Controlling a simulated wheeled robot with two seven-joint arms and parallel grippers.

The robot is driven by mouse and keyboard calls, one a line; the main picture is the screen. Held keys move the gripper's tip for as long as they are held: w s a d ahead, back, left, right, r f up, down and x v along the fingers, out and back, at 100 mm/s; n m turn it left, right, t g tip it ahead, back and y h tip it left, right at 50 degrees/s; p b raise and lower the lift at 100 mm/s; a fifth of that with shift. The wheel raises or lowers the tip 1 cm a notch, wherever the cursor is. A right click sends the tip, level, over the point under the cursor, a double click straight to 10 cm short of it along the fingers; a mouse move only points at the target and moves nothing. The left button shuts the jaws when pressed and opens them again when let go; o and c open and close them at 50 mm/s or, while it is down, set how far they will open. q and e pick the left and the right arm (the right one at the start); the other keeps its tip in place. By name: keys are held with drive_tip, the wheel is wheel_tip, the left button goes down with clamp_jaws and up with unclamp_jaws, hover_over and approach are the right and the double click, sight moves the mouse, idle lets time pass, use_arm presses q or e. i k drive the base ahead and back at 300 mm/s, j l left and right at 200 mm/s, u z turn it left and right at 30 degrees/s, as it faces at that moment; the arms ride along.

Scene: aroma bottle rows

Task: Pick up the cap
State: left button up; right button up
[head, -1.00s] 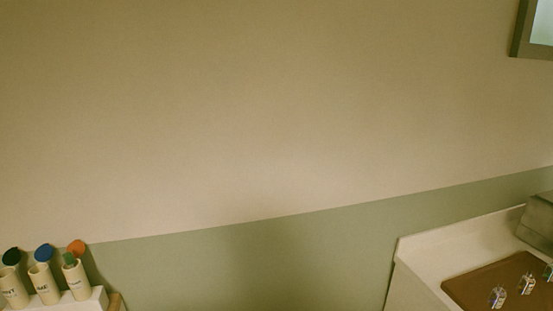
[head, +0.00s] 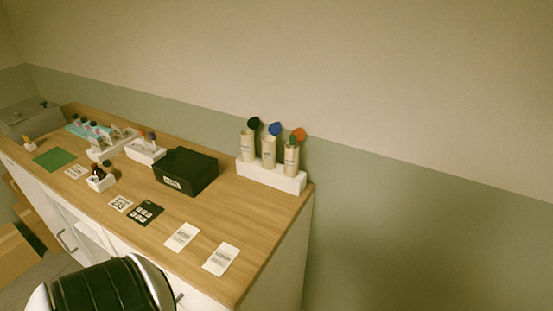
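I cannot tell which cap is meant, and no loose cap is clear at this size. A small brown bottle (head: 98,173) with a dark top stands in a white holder on the left part of the wooden counter (head: 215,213). Several small bottles with dark tops (head: 93,128) stand in a row behind it. Two items with orange and purple tops (head: 147,136) stand in a white block. Three cream canisters (head: 268,152) stand in a white rack (head: 271,177) at the right end, with black, blue and orange round pieces above them. Neither gripper is in view.
A black box (head: 186,171) sits mid-counter. White cards (head: 221,259), a dark card (head: 146,214) and a green mat (head: 54,158) lie flat. A grey case (head: 32,117) stands at the far left. Cardboard boxes (head: 18,250) are on the floor.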

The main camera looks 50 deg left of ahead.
sight(107, 164)
drive_tip(key=u, duration=2.7)
